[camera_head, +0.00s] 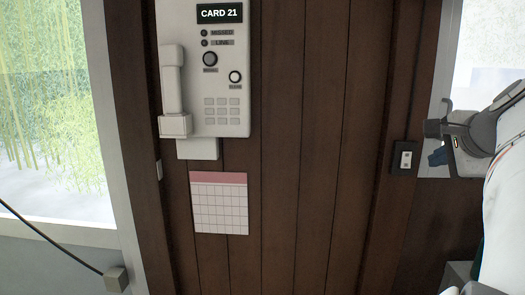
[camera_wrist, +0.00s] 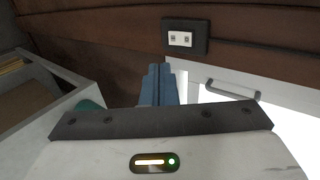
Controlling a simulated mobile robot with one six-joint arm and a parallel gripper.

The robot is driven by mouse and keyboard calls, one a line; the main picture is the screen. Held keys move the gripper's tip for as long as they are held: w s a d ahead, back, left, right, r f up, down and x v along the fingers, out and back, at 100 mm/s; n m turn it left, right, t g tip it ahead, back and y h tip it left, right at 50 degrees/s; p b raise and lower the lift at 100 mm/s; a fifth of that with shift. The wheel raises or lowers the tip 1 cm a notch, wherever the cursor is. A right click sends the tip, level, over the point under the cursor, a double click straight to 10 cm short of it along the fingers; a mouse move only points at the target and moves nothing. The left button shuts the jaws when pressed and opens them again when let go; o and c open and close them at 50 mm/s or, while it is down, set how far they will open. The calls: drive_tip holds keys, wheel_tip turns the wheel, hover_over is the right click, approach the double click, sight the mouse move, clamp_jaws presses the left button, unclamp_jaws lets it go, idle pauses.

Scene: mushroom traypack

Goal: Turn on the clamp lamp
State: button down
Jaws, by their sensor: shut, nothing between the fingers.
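No clamp lamp can be made out in either view. A dark switch plate with a small white insert (camera_head: 403,157) is on the wooden wall at the right of the head view; it also shows in the wrist view (camera_wrist: 186,38).
A white wall phone (camera_head: 222,68) hangs above a pink-topped calendar (camera_head: 219,207). Windows stand at both sides. A black cable runs to a small box (camera_head: 115,279) at lower left. In the wrist view, a pale open container (camera_wrist: 45,110) is left, and a pale panel with a handle (camera_wrist: 232,89) is right.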

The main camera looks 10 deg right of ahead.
drive_tip(key=p, duration=0.2)
approach(405, 167)
wheel_tip(405, 167, down, 3)
drive_tip(key=w, duration=0.2)
drive_tip(key=shift+w+d+f+p, duration=0.2)
drive_tip(key=shift+w+d, duration=0.15)
drive_tip(key=shift+w, duration=0.4)
drive_tip(key=shift+w+d+f+p, duration=0.15)
drive_tip(key=shift+w+d, duration=0.2)
drive_tip(key=shift+w, duration=0.4)
